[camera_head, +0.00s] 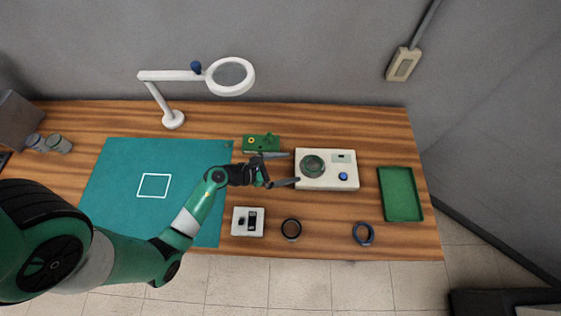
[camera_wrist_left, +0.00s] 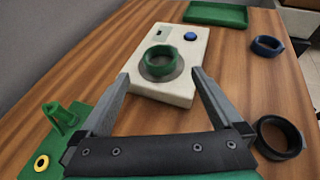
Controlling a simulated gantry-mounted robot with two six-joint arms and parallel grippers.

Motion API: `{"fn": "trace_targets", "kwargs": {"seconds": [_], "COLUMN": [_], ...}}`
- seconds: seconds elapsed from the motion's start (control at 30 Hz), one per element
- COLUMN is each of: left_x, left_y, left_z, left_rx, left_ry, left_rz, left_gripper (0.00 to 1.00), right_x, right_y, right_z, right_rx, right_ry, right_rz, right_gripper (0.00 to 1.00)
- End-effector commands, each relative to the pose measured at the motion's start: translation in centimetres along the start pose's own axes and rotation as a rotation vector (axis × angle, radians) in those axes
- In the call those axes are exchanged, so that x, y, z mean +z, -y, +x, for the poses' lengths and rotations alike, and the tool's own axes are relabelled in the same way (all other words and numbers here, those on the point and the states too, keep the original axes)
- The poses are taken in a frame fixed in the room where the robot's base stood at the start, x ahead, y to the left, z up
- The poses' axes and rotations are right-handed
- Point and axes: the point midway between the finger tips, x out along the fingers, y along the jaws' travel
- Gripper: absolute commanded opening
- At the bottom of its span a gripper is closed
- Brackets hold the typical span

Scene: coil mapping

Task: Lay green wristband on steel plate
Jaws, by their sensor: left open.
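The green wristband (camera_head: 313,164) lies on the round grey steel plate on top of a white box (camera_head: 325,184). In the left wrist view the band (camera_wrist_left: 159,60) sits within the rim of the plate (camera_wrist_left: 162,78), with its opening facing up. My left gripper (camera_head: 292,168) is open and empty. Its two fingers point at the box from the left, on the near side of the band and apart from it. In the left wrist view the fingertips (camera_wrist_left: 161,74) stand to either side, just short of the band. My right gripper does not show.
A green tray (camera_head: 402,194) lies right of the box. A blue ring (camera_head: 363,234), a black ring (camera_head: 291,229) and a small white block (camera_head: 248,222) lie along the front. A green fixture (camera_head: 261,142) stands behind my gripper. A magnifier lamp (camera_head: 173,119) stands behind the teal mat (camera_head: 120,185).

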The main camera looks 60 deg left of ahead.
Motion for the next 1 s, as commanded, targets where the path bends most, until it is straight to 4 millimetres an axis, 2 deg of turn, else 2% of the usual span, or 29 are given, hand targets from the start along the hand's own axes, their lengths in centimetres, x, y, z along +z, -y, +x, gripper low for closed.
{"fn": "trace_targets", "kwargs": {"seconds": [0.1,0.2,0.57,0.67,0.77,0.83,0.87,0.9,0.93,0.97,1.0], "left_x": [0.1,0.0,0.0,0.7,4.7,10.1,13.1,17.5,20.9,24.5,29.1], "left_y": [-0.1,0.0,0.0,-0.2,-1.3,-2.5,-3.0,-3.5,-3.8,-4.1,-4.2], "left_z": [-2.0,-2.8,-3.0,-2.8,-2.4,-2.2,-2.4,-2.9,-3.5,-4.4,-6.0], "left_rx": [0.003,0.001,-0.001,0.004,0.026,0.045,0.049,0.044,0.032,0.01,-0.035], "left_ry": [0.0,0.0,0.0,0.018,0.124,0.27,0.352,0.473,0.571,0.674,0.813], "left_rz": [-0.003,-0.001,0.0,-0.003,-0.032,-0.084,-0.118,-0.177,-0.231,-0.294,-0.393], "left_gripper": [1.0,1.0,1.0,1.0,1.0,1.0,1.0,1.0,1.0,1.0,1.0], "right_x": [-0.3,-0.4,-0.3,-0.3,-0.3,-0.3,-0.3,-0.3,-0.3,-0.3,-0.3], "right_y": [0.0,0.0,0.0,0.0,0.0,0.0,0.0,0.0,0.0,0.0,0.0], "right_z": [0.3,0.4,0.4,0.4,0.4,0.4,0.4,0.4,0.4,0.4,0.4], "right_rx": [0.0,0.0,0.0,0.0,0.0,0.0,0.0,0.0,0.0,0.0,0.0], "right_ry": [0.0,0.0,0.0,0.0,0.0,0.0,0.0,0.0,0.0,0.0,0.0], "right_rz": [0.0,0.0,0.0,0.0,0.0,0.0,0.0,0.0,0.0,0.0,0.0], "right_gripper": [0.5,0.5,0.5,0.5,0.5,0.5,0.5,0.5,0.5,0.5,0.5]}}
